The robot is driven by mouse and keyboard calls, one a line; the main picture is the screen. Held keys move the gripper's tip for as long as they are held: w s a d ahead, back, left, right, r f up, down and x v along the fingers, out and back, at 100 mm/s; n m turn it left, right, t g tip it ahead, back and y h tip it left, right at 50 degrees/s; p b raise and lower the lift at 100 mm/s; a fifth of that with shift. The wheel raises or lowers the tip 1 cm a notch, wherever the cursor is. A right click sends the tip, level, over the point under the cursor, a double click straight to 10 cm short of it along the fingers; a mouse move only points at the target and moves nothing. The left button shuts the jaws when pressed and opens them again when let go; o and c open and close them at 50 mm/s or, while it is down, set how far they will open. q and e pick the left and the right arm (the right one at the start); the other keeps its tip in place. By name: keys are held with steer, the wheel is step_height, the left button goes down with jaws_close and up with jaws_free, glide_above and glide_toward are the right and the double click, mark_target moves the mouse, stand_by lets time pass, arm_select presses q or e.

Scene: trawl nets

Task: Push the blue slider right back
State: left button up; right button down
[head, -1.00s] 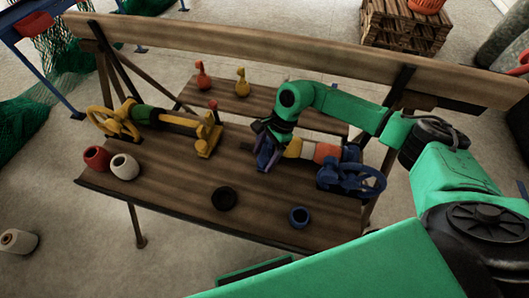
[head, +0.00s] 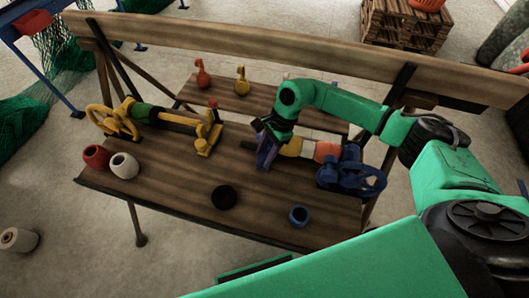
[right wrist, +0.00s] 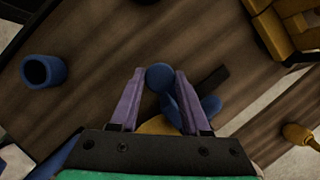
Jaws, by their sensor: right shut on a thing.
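The blue slider (right wrist: 160,77) is at the left end of the right-hand device on the bench. In the head view it is mostly hidden by my right gripper (head: 266,152). In the right wrist view, the purple fingers (right wrist: 154,100) are shut on its round blue knob, one on each side. More blue parts of the slider show beside the right finger. Yellow, white and orange rings (head: 326,152) lie between the slider and the blue frame with a handwheel (head: 350,178). My left gripper is not in view.
A dark rail (head: 247,145) extends left past the slider, with bare wood around it. A yellow device (head: 203,140) stands at the left. The backrest (head: 290,53) runs behind.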

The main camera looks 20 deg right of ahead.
steer(key=shift+w+r, duration=0.1)
steer(key=shift+r, duration=0.05)
stand_by(0.6)
steer(key=w+a+b, duration=0.1)
steer(key=a+b, duration=0.1)
steer(key=w+a+b, duration=0.1)
steer(key=a+b, duration=0.1)
steer(key=w+a+b, duration=0.2)
steer(key=shift+a+f+b, duration=0.2)
steer(key=shift+a+b, duration=0.05)
steer(key=shift+b, duration=0.05)
steer(key=shift+s+d+r, duration=0.1)
steer(key=shift+r, duration=0.2)
steer(key=shift+c, duration=1.8)
jaws_free()
steer(key=shift+a+f, duration=0.15)
steer(key=shift+a, duration=0.05)
steer(key=shift+d, duration=0.15)
steer(key=b+v, duration=0.2)
steer(key=v, duration=1.2)
steer(key=shift+r, duration=0.25)
